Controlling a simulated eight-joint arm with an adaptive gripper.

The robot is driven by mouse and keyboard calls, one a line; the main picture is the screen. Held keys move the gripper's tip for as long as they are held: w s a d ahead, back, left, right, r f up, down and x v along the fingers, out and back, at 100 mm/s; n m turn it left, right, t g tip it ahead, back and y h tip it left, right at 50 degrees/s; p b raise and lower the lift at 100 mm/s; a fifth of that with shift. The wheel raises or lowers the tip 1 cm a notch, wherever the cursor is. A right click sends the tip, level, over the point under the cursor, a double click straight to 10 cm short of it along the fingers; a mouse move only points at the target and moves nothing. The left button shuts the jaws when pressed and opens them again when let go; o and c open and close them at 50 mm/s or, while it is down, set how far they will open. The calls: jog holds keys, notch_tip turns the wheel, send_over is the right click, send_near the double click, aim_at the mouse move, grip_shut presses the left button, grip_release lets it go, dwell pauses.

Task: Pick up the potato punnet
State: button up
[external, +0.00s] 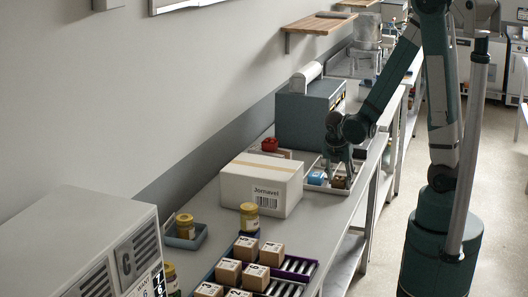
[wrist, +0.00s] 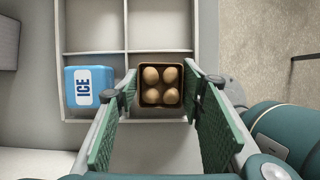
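The potato punnet (wrist: 160,104) is a small brown square tray holding several round tan potatoes. In the wrist view it sits in the near right compartment of a white divided tray (wrist: 127,56). My gripper (wrist: 158,100) is open, with one green finger pad to the left and one to the right of the punnet. I cannot tell whether the pads touch it. In the external view the punnet (external: 340,182) is a small brown shape under my gripper (external: 339,170), partly hidden.
A blue ice pack (wrist: 89,86) lies in the compartment to the left of the punnet. A white carton (external: 262,185) stands beside the tray. Behind are a blue-grey machine (external: 308,117) and a red item (external: 269,145). Small boxes (external: 257,276) stand in purple racks at the front.

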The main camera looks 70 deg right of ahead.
aim_at(340, 177)
dwell(0.5)
jog(key=c, duration=0.6)
jog(key=shift+r, duration=0.2)
jog(key=shift+r+p, duration=1)
jog(key=shift+r, duration=3.8)
